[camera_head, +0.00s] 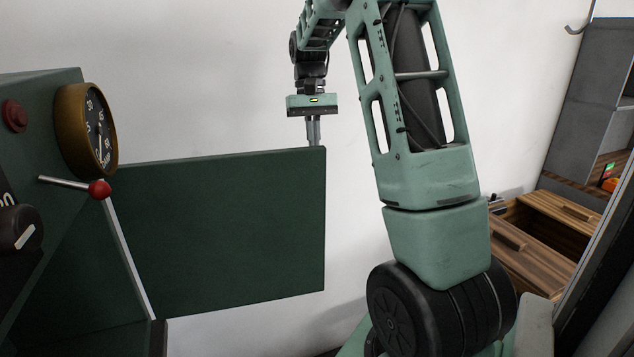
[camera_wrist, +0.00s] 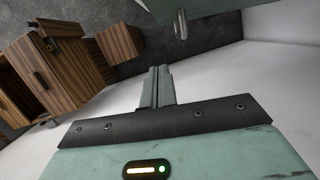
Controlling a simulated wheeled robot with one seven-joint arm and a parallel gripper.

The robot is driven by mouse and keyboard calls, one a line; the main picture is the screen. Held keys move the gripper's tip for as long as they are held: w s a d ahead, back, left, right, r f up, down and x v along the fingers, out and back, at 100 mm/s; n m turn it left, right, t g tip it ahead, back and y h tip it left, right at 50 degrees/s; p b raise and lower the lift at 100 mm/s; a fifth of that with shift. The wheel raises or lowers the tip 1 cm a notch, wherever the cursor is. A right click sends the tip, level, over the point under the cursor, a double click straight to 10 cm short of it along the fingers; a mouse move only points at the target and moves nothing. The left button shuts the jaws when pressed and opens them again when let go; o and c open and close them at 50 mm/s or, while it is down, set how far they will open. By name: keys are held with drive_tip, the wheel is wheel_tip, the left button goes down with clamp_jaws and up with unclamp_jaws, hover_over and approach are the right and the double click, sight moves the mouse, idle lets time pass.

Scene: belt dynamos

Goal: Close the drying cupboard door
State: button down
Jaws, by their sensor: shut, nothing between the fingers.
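The drying cupboard (camera_head: 45,130) is the dark green cabinet at the left of the head view. Its door (camera_head: 225,235) is a flat dark green panel standing wide open, reaching out to the right. My gripper (camera_head: 313,138) points down at the top edge of the door, close to its free right corner. Its fingers are together and hold nothing; their tips seem to be behind the top edge, and I cannot tell if they touch it.
The cupboard front carries a round gauge (camera_head: 87,130), a lever with a red knob (camera_head: 99,189), a red button (camera_head: 15,115) and a dark knob (camera_head: 20,230). A white wall (camera_head: 200,70) stands behind the door. Wooden drawers (camera_head: 535,265) and a grey shelf unit (camera_head: 597,85) are at the right.

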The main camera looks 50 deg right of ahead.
sight(320, 181)
drive_tip(key=shift+s+a+f+p, duration=0.65)
drive_tip(key=shift+s+f, duration=0.15)
drive_tip(key=shift+f, duration=0.5)
drive_tip(key=shift+s+a+f+p, duration=0.6)
drive_tip(key=shift+s+f, duration=0.15)
drive_tip(key=shift+f, duration=0.6)
drive_tip(key=shift+s+a+f+p, duration=0.65)
drive_tip(key=shift+s+f, duration=0.15)
drive_tip(key=shift+f, duration=0.5)
